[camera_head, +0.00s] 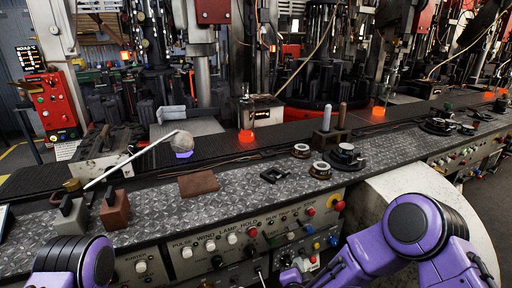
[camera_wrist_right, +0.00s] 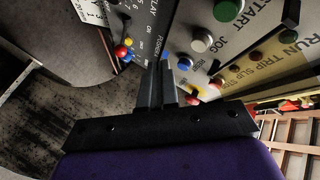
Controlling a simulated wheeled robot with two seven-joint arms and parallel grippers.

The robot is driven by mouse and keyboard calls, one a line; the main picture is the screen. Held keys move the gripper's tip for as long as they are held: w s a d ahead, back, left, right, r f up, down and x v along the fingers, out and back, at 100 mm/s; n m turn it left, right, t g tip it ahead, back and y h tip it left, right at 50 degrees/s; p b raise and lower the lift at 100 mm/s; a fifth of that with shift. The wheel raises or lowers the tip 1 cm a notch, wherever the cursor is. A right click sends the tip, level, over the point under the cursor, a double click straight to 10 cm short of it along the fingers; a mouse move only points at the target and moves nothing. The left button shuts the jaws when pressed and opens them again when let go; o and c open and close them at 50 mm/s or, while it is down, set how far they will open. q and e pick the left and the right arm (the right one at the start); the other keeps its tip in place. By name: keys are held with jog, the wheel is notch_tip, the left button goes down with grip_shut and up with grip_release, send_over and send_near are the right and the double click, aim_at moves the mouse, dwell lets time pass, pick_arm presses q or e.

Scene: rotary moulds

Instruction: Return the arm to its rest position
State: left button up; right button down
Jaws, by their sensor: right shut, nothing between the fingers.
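My right arm (camera_head: 415,225) is purple and black and comes in from the lower right of the head view, low in front of the bench's control panel. My right gripper (camera_wrist_right: 160,85) shows in the wrist view with its two dark fingers together and nothing between them. In that view the fingers point toward a panel with coloured buttons. They overlap it in the picture, and I cannot tell the gap. My left arm (camera_head: 75,262) shows at the lower left of the head view; its gripper is out of the picture.
The metal bench (camera_head: 240,205) holds a brown block (camera_head: 115,209), a brown pad (camera_head: 198,183), a black square frame (camera_head: 274,173) and round dark fittings (camera_head: 346,156). Glowing orange pieces (camera_head: 246,136) lie behind. Grey floor shows below.

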jog(key=s+d+f+n+g+y, duration=0.1)
jog(key=s+d+f+n+g, duration=0.2)
jog(key=s+f, duration=0.5)
jog(key=s+d+f+n+g+y, duration=0.1)
jog(key=s+d+f+n+g, duration=0.3)
jog(key=s, duration=0.6)
jog(key=s+d+f+g, duration=0.1)
jog(key=s+d, duration=0.3)
jog(key=s, duration=0.3)
jog(key=s+d+f+g+h, duration=0.1)
jog(key=s+d, duration=0.3)
jog(key=s, duration=0.4)
jog(key=shift+f+n+g, duration=0.3)
jog(key=shift+f+g, duration=0.4)
jog(key=shift+f, duration=0.05)
jog(key=shift+w+f, duration=0.1)
jog(key=shift+w, duration=0.05)
